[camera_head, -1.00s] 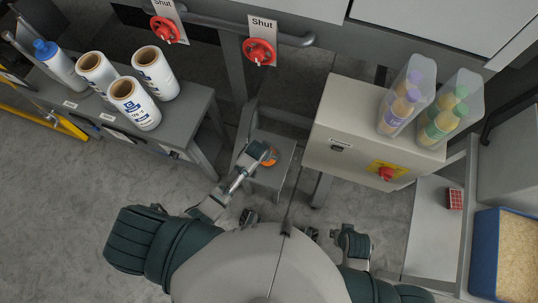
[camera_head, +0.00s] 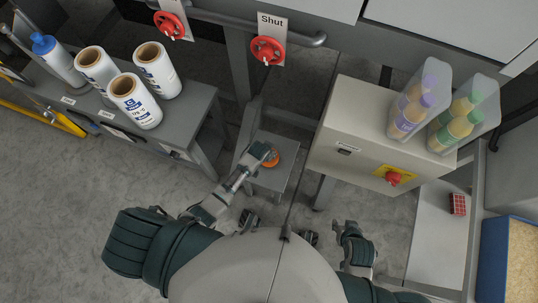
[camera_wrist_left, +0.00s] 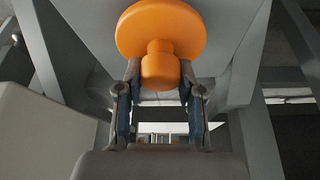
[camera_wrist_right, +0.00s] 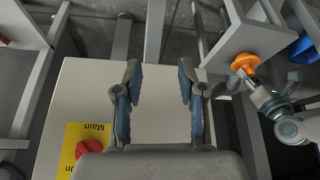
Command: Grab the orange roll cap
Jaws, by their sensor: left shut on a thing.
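The orange roll cap (camera_head: 272,159), a round disc with a short knob, is at the small grey stand (camera_head: 279,178) in the head view. My left gripper (camera_head: 266,154) is at the cap. In the left wrist view the cap's disc (camera_wrist_left: 160,28) faces me and its knob sits between the fingertips, which are shut on it. Whether the cap still touches the stand cannot be told. My right gripper (camera_wrist_right: 160,68) is open and empty, above the cream control box (camera_wrist_right: 87,90). The cap also shows in the right wrist view (camera_wrist_right: 245,63).
Three white film rolls (camera_head: 136,104) and a blue-capped bottle (camera_head: 58,60) stand on the left bench. Clear bins with bottles (camera_head: 418,98) sit on the control box (camera_head: 345,125). Red valve wheels (camera_head: 268,50) are at the back. A blue crate (camera_head: 492,262) is at lower right.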

